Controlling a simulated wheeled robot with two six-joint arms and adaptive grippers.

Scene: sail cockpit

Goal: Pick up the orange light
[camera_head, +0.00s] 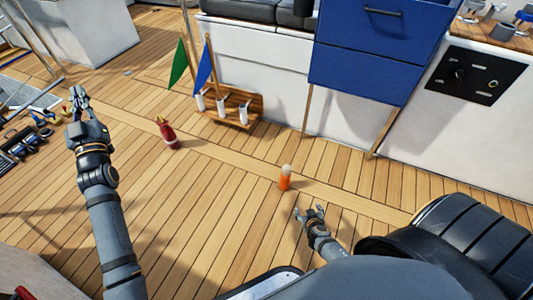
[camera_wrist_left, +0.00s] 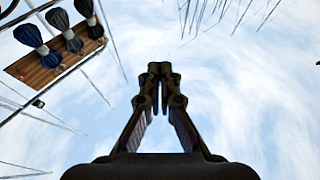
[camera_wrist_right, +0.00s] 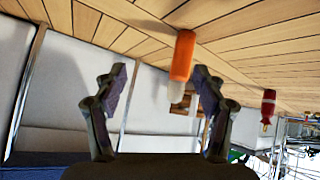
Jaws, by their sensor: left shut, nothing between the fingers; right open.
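The orange light (camera_head: 285,180) stands upright on the plank deck in the head view, with a whitish top. It also shows in the right wrist view (camera_wrist_right: 183,57), where the picture is upside down, beyond and between the open fingers. My right gripper (camera_head: 309,211) is open and empty, low over the deck, just nearer to me than the light and apart from it; its fingers show in the right wrist view (camera_wrist_right: 162,90). My left gripper (camera_head: 77,95) is raised at the far left, away from the light. In the left wrist view (camera_wrist_left: 160,68) its fingertips meet with nothing between them.
A red object (camera_head: 168,133) stands on the deck left of the light. A wooden rack (camera_head: 246,118) with green and blue flags stands by the white bench. Blue drawers (camera_head: 365,60) overhang at the upper right. Tools (camera_head: 28,135) lie at far left. Deck around the light is clear.

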